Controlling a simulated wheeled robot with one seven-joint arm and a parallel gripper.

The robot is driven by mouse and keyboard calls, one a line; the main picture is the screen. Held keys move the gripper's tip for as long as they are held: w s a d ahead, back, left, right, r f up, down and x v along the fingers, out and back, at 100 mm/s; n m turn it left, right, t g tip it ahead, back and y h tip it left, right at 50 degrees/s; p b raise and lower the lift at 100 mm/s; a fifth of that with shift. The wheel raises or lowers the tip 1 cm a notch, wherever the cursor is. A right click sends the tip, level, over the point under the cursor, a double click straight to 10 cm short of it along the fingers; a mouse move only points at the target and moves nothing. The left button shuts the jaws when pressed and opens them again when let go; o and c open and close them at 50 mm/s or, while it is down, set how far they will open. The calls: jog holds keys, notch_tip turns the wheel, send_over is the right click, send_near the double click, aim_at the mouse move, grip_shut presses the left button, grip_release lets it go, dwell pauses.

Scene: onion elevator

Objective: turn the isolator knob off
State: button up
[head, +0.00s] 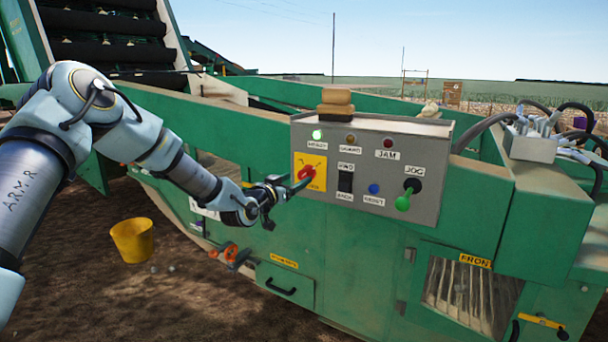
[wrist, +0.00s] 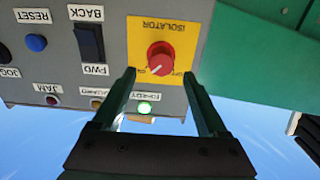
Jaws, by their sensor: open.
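The isolator knob (head: 306,172) is a red round knob on a yellow plate (head: 317,185) at the left of the grey control panel. In the wrist view the red knob (wrist: 160,58) shows upside down, with a pale pointer line slanting toward the lower left and "OFF" lettering at the plate's lower right. My gripper (head: 298,184) is at the panel's left edge, in front of the plate. In the wrist view its two dark green fingers (wrist: 160,88) are spread apart, one on each side below the knob, with nothing between them. I cannot tell whether they touch the plate.
The panel also has a lit green ready lamp (head: 317,135), a black rocker switch (head: 345,182), a blue reset button (head: 374,189) and a green jog lever (head: 404,201). A yellow bucket (head: 132,240) is on the ground at left.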

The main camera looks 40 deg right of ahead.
aim_at(302, 175)
jog(key=shift+p+x, duration=0.3)
jog(key=shift+x, duration=2.4)
jog(key=shift+c, duration=0.3)
grip_shut()
